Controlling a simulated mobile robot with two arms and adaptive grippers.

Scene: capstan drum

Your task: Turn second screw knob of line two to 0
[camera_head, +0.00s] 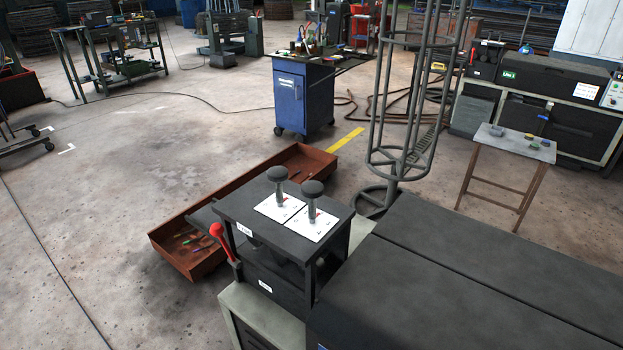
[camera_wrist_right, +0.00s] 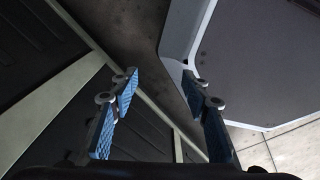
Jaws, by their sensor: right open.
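A dark control box (camera_head: 232,207) stands in the lower middle of the head view. Two dark round-topped knobs rise from its top: the left knob (camera_head: 277,174) and the right knob (camera_head: 312,188). Each stands on a white marked plate, the left plate (camera_head: 268,207) and the right plate (camera_head: 323,226). Their scale marks are too small to read. In the right wrist view, my right gripper (camera_wrist_right: 160,85) is open, its blue-padded fingers apart with nothing between them. The knobs do not show there. My left gripper is in neither view.
A red-handled lever (camera_head: 218,232) is on the box's left side. A long dark cover (camera_head: 480,290) extends to the right. A rusty tray (camera_head: 190,262) lies behind, and a tall wire cage (camera_head: 405,155) stands beyond the box. Open floor is at left.

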